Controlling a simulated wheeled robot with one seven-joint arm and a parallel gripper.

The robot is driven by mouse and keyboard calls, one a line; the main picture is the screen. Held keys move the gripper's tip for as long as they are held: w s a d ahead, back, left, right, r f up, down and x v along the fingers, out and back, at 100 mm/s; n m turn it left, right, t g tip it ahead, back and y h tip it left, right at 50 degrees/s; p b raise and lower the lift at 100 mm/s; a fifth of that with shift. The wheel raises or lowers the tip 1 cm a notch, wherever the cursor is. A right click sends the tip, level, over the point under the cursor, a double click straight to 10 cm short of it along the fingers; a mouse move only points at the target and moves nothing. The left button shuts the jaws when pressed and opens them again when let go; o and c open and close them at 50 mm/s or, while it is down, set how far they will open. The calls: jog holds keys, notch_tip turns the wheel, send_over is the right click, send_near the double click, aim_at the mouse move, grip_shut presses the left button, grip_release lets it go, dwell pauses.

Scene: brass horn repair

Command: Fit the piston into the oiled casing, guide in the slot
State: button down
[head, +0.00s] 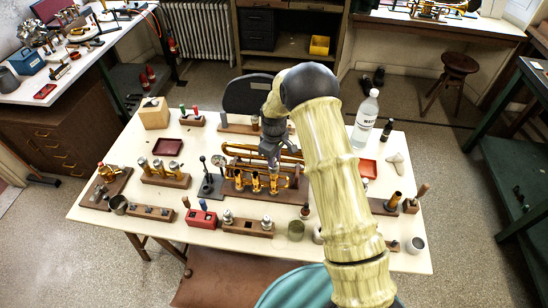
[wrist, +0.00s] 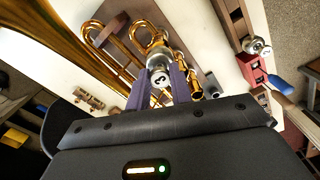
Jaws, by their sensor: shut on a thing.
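My gripper (wrist: 161,72) is shut on a silver piston (wrist: 159,77) with a "3" on its end, held between the two purple-grey fingers. In the head view my gripper (head: 271,152) is over the brass horn (head: 250,152), which lies on a wooden stand at the table's middle. The horn's upright brass casings (head: 257,184) stand at its front. Brass tubing (wrist: 118,48) surrounds the fingers in the wrist view. The piston's lower part, its guide and the casing slot are hidden, so I cannot tell whether the piston is inside a casing.
A wooden block with several metal parts (head: 165,177) stands left of the horn. A red block (head: 201,219) and a wooden rack (head: 247,227) stand in front. A clear bottle (head: 366,117) and a red tray (head: 367,168) are to the right.

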jog(key=shift+f+b, duration=1.4)
jog(key=shift+f, duration=0.75)
jog(key=c, duration=1.2)
grip_release()
jog(key=shift+o, duration=0.2)
jog(key=shift+r, duration=0.15)
notch_tip(320, 180, up, 17)
jog(key=b, duration=0.3)
jog(key=shift+b, duration=0.4)
jog(key=shift+s, duration=0.1)
